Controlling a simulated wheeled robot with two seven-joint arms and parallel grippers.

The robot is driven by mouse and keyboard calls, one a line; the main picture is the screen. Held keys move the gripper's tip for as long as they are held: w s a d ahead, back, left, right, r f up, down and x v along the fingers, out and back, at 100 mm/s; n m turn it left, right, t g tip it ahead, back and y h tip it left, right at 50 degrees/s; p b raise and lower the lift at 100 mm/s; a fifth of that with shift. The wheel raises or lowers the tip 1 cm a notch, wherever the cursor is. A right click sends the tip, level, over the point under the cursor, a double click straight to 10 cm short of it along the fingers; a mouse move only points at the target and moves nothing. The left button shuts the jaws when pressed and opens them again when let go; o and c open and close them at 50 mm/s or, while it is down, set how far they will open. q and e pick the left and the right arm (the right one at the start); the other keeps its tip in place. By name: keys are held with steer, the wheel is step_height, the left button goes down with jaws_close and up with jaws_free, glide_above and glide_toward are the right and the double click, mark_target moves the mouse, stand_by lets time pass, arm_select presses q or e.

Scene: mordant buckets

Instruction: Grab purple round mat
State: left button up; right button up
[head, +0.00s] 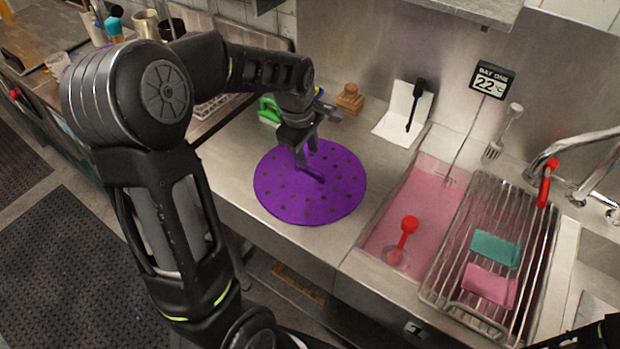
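The purple round mat (330,199), dotted with small dark holes, lies flat on the steel counter left of the pink basin. My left gripper (316,166) is over the mat's upper middle, pointing down, with its fingers apart. One finger reaches toward the mat's centre; I cannot tell whether it touches. Nothing shows between the fingers. Part of the mat's upper edge is hidden behind the gripper. Of my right arm only a dark piece shows at the bottom right corner; its gripper is out of view.
A basin of pink liquid (414,194) with a red-handled tool (408,232) is right of the mat. A wire rack (462,250) holds teal and pink cloths. Behind the mat are a wooden block (350,99), a green item (269,110) and a white card (397,112).

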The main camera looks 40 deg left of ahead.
mark_target(309, 166)
arm_select(q)
steer(key=f+b, duration=0.2)
steer(key=f, duration=0.1)
steer(key=f+b, duration=0.1)
steer(key=shift+w+f, duration=0.2)
steer(key=shift+w, duration=0.05)
steer(key=shift+w+f, duration=0.15)
steer(key=shift+f, duration=0.25)
steer(key=shift+r, duration=0.1)
jaws_close()
stand_by(1.4)
